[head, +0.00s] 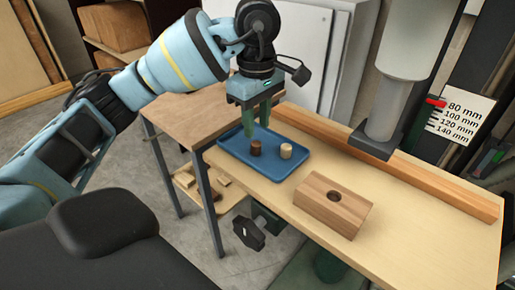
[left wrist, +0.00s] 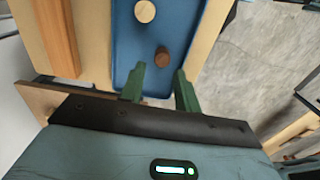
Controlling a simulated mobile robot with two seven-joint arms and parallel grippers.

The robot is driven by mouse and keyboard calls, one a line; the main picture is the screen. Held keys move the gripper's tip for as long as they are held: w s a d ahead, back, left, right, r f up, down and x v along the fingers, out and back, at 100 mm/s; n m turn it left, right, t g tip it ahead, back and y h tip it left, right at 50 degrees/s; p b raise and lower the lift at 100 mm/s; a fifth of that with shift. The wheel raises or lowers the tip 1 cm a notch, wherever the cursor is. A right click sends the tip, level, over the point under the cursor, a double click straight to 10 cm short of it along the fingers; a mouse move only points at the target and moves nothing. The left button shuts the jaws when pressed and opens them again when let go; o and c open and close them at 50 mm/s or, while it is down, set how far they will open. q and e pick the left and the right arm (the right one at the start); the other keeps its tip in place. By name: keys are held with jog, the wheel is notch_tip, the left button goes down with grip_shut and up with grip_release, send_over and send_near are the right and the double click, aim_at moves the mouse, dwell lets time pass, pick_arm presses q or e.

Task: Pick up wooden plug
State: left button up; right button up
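A dark brown wooden plug (head: 255,148) and a light wooden plug (head: 286,151) stand apart in the blue tray (head: 270,177). The left wrist view also shows the dark plug (left wrist: 162,57) and the light plug (left wrist: 145,11). My left gripper (head: 257,132) points down above the tray, its green fingers spread and empty. Its fingertips (left wrist: 160,82) are close to the dark plug but not around it in the left wrist view. A wooden block (head: 318,204) with a round hole on top sits to the right of the tray. My right gripper is not in view.
The tray and block are on a light workbench (head: 420,217) with a wooden rail (head: 440,186) along its back. A grey press column (head: 386,108) stands over the rail behind the block. The bench is clear right of the block.

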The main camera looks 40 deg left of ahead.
aim_at(256, 143)
pick_arm(q)
jog(key=shift+s+f, duration=0.15)
jog(key=shift+f, duration=2.35)
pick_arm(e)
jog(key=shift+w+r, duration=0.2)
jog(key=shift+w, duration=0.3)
pick_arm(q)
jog(key=shift+c, duration=0.2)
grip_shut()
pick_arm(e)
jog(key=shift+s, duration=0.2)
pick_arm(q)
jog(key=shift+r, duration=0.2)
jog(key=shift+r, duration=0.25)
notch_tip(256, 143, up, 3)
jog(key=shift+d+f, duration=0.1)
jog(key=s+d+r, duration=0.1)
jog(key=s+d, duration=0.1)
jog(key=s, duration=1.4)
jog(key=shift+d+r+b, duration=0.15)
jog(key=shift+d+b, duration=0.1)
jog(key=shift+b, duration=0.05)
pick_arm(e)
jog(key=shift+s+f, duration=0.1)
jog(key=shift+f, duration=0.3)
